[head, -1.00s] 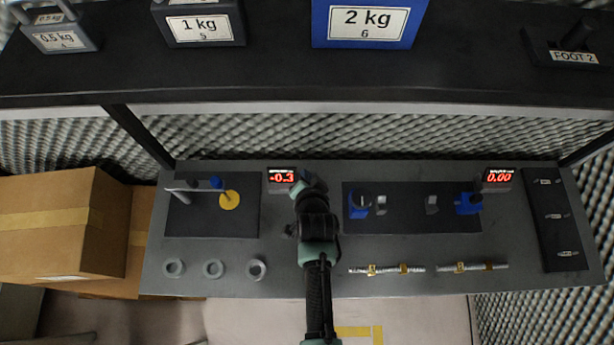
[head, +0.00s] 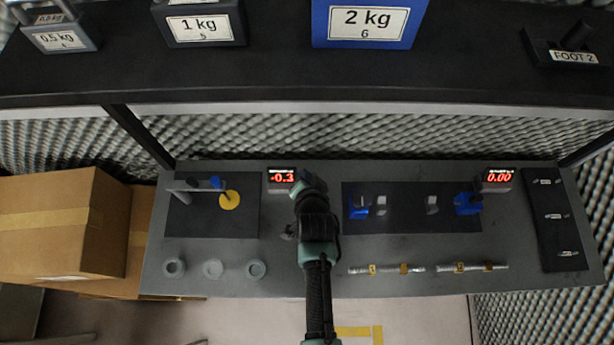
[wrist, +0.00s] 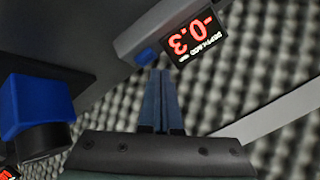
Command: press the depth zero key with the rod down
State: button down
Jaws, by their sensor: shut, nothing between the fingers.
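The depth readout (head: 281,176) at the bench's back edge shows -0.3 in red. In the wrist view the readout (wrist: 194,37) appears upside down, with a small blue key (wrist: 145,57) on its housing. My gripper (wrist: 158,72) is shut and empty, its fingertips close to the blue key; I cannot tell whether they touch it. In the head view my gripper (head: 302,182) is just right of the readout, and my wrist hides its tips. The gauge stand (head: 184,188) at left has a blue part (head: 217,183) above a yellow disc (head: 229,200). Whether its rod touches the disc is unclear.
A second readout (head: 497,178) shows 0.00 at right. Blue fixtures (head: 467,203) stand on a dark plate right of my arm. Several rings and two rods (head: 387,269) lie along the front. A shelf with weights (head: 367,22) overhangs the back.

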jog(key=shift+f, duration=0.1)
jog(key=shift+f+b, duration=0.35)
jog(key=shift+f+b, duration=0.45)
jog(key=shift+f, duration=0.05)
dwell(0.7)
jog(key=shift+r, duration=0.1)
jog(key=shift+r+p, duration=0.8)
jog(key=shift+p, duration=0.1)
notch_tip(320, 180, up, 5)
jog(key=p, duration=0.4)
jog(key=shift+p, duration=0.4)
dwell(0.6)
